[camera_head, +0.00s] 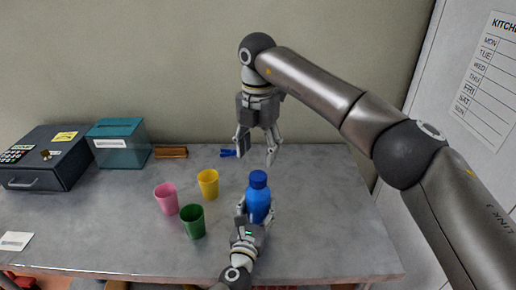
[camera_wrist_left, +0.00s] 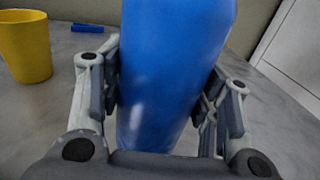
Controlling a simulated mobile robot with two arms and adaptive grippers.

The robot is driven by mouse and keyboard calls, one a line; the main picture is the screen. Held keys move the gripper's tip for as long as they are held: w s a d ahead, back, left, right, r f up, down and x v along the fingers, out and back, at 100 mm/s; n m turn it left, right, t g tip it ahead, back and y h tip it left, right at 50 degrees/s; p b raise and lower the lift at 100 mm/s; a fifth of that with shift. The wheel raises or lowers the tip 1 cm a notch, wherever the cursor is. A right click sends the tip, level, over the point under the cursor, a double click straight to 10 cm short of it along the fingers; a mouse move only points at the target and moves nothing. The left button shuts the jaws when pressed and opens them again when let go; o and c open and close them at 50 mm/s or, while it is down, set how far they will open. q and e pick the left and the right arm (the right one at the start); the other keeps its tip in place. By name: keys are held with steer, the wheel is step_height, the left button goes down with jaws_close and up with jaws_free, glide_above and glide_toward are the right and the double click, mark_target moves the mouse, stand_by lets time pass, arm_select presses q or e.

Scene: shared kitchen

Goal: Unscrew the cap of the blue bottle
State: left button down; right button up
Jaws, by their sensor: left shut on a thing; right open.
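The blue bottle (camera_head: 258,205) stands upright on the grey table, with its darker blue cap (camera_head: 258,179) on top. My left gripper (camera_head: 254,214) comes in from the front edge and is shut on the bottle's body; in the left wrist view the bottle (camera_wrist_left: 172,75) fills the space between the two fingers, and its top is out of frame. My right gripper (camera_head: 258,148) hangs fingers-down above and behind the bottle. Its fingers are open and empty, apart from the cap.
Pink (camera_head: 167,198), yellow (camera_head: 208,183) and green (camera_head: 193,221) cups stand left of the bottle. A small blue item (camera_head: 228,153) lies behind. A dark cash box (camera_head: 43,158), teal box (camera_head: 118,145) and brown block (camera_head: 171,152) sit at the back left. The table's right side is clear.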

mark_target(258, 175)
steer(key=m, duration=1.2)
steer(key=shift+f, duration=4.05)
